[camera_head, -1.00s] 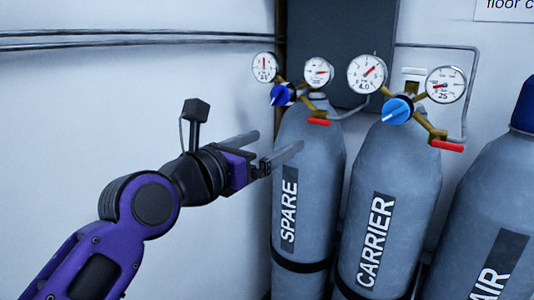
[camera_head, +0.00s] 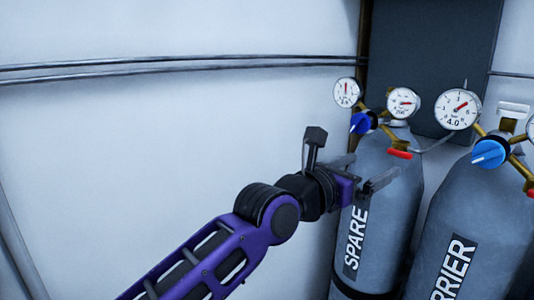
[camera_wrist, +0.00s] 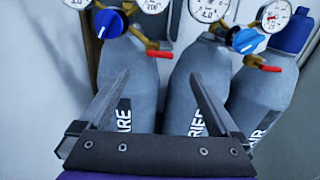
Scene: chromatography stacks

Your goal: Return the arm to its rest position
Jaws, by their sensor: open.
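My gripper (camera_head: 371,168) is open and empty, at the end of my purple arm. In the head view its fingers show in front of the upper part of the grey cylinder labelled SPARE (camera_head: 385,215). In the wrist view the two fingers of my gripper (camera_wrist: 157,85) stand wide apart with nothing between them. Behind them are the SPARE cylinder (camera_wrist: 140,75) and the CARRIER cylinder (camera_wrist: 200,75). I cannot tell how far the fingers are from the cylinders.
Blue regulator knobs (camera_head: 490,153), red-handled valves (camera_head: 400,154) and round gauges (camera_head: 457,109) top the cylinders. A dark panel (camera_head: 440,60) hangs behind. Two thin pipes (camera_head: 180,65) run along the white wall (camera_head: 130,150). The space left of my arm looks clear.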

